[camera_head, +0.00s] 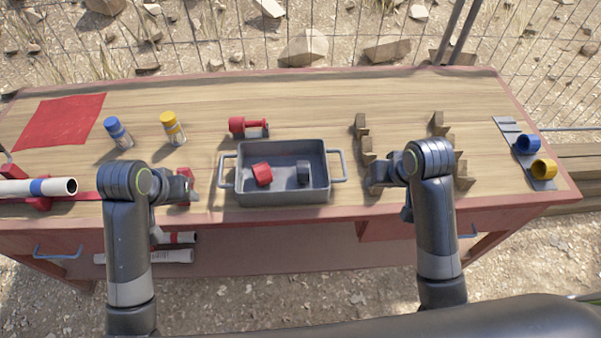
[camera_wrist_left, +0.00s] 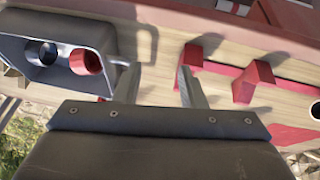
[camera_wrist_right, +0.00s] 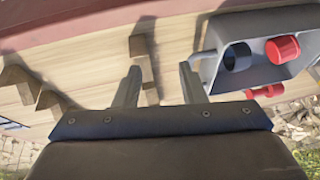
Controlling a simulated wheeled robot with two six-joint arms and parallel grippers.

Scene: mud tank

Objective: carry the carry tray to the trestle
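The grey carry tray (camera_head: 283,201) stands upright on the table, with a handle at each end. It holds a red cylinder (camera_head: 262,174) and a dark cylinder (camera_head: 303,172). My right gripper (camera_wrist_right: 158,88) is open and empty right of the tray; the other handle (camera_wrist_right: 197,56) is beyond one finger. Brown notched wooden supports (camera_head: 438,122) stand in two rows to the right, probably the trestle, partly hidden by my right arm.

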